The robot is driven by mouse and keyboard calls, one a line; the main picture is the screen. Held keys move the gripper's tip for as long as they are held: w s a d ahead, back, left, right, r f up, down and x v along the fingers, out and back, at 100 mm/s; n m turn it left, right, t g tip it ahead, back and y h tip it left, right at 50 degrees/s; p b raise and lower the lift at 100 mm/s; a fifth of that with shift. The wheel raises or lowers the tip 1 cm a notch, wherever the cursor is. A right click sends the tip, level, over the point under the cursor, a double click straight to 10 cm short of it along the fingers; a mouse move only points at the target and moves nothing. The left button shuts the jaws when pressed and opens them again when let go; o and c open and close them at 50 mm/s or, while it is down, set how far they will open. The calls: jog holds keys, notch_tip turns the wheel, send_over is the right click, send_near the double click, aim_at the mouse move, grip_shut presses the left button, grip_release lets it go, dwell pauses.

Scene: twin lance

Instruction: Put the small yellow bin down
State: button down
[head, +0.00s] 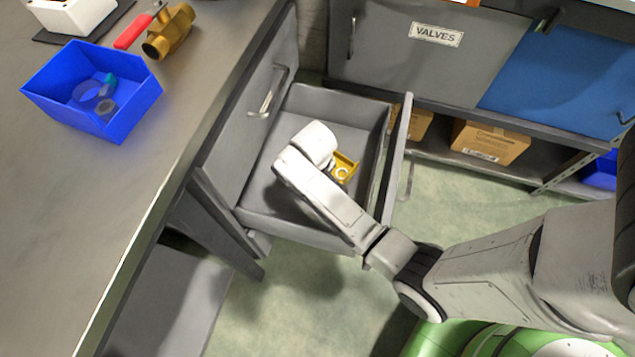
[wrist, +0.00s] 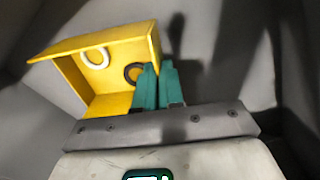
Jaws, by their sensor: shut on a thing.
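The small yellow bin (head: 347,163) is within the open grey drawer in the head view, partly hidden behind my wrist. In the wrist view the bin (wrist: 88,48) holds a white ring and a dark ring. My gripper (wrist: 158,70) has two teal fingers shut on the bin's right wall. In the head view the fingers are hidden by my arm. I cannot tell whether the bin touches the drawer floor.
The open drawer (head: 268,168) has walls around my gripper and bare floor left of the bin. A blue bin (head: 135,110) with small parts and a brass valve (head: 172,32) with a red handle are on the workbench (head: 60,200). Cardboard boxes (head: 490,143) sit on a low shelf.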

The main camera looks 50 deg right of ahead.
jog(key=shift+f, duration=0.4)
jog(key=c, duration=1.3)
grip_release()
jog(key=shift+o, duration=0.2)
notch_tip(320, 180, up, 12)
jog(key=p, duration=0.4)
jog(key=s+a+r, duration=0.2)
jog(key=s, duration=0.5)
jog(key=s+a+r+t, duration=0.1)
jog(key=s+a+r, duration=0.1)
jog(key=s, duration=0.6)
jog(key=shift+s+a+r, duration=0.15)
jog(key=shift+a+r, duration=0.05)
jog(key=shift+a, duration=0.6)
